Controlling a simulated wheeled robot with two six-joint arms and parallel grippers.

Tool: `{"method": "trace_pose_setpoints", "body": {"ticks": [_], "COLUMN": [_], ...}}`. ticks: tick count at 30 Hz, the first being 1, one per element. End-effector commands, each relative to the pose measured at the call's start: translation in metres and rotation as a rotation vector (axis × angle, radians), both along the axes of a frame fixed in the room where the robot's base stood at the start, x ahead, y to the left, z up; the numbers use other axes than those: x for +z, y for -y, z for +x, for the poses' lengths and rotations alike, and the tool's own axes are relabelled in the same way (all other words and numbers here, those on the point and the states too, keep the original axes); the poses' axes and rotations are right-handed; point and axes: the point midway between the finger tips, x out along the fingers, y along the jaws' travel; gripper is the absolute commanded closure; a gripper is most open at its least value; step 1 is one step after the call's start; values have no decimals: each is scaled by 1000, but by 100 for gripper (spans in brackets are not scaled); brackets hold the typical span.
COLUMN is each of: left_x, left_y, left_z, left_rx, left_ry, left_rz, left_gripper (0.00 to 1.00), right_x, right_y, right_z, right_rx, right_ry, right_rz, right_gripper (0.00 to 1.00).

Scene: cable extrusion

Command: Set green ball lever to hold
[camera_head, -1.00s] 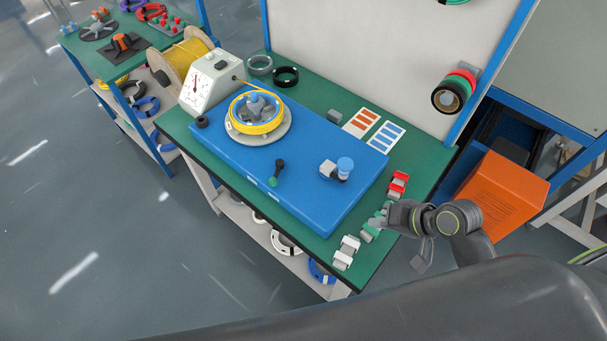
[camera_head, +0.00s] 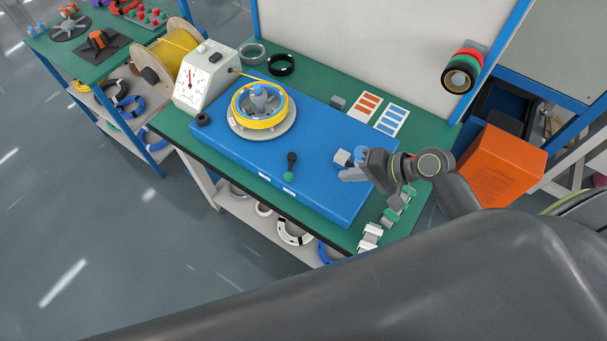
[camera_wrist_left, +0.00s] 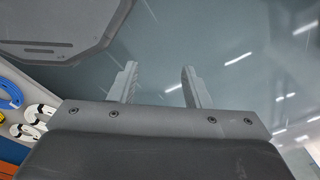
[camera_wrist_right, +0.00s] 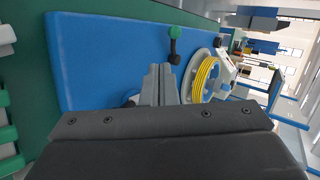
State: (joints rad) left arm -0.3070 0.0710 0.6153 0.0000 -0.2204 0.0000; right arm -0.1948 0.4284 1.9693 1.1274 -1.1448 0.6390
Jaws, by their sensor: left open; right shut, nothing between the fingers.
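The lever is a black arm with a green ball (camera_head: 288,176) at its end, which points toward the front edge of the blue board (camera_head: 235,154). The lever's green ball also shows in the right wrist view (camera_wrist_right: 175,32), ahead of the fingertips and apart from them. My right gripper (camera_head: 345,174) is shut and empty above the right part of the board, to the right of the lever. It partly hides a blue-capped fitting (camera_head: 360,153). In the left wrist view, my left gripper (camera_wrist_left: 158,68) is open and empty over the floor; it is outside the head view.
A yellow cable coil (camera_head: 260,106) sits on a round holder left of centre. Behind it stand a white dial box (camera_head: 198,80) and a yellow spool (camera_head: 172,52). An orange box (camera_head: 497,166) stands right of the table.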

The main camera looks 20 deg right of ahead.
Motion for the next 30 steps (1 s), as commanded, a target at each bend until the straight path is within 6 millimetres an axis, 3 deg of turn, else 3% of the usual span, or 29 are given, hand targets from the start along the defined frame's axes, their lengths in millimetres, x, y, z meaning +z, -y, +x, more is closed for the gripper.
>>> {"method": "trace_pose_setpoints", "body": {"ticks": [17, 21, 30], "left_x": [19, 27, 30], "left_y": [-9, -9, -7], "left_z": [10, 10, 9], "left_rx": [-6, -6, -5], "left_ry": [15, 14, 13], "left_rz": [11, 11, 9], "left_gripper": [56, 56, 56], "right_x": [-57, -59, -65], "right_y": [-64, -81, -92], "right_z": [44, 56, 64], "right_rx": [1, 2, 1], "right_ry": [-2, -1, -1], "right_rz": [5, 3, 0], "right_gripper": [100, 100, 100]}}
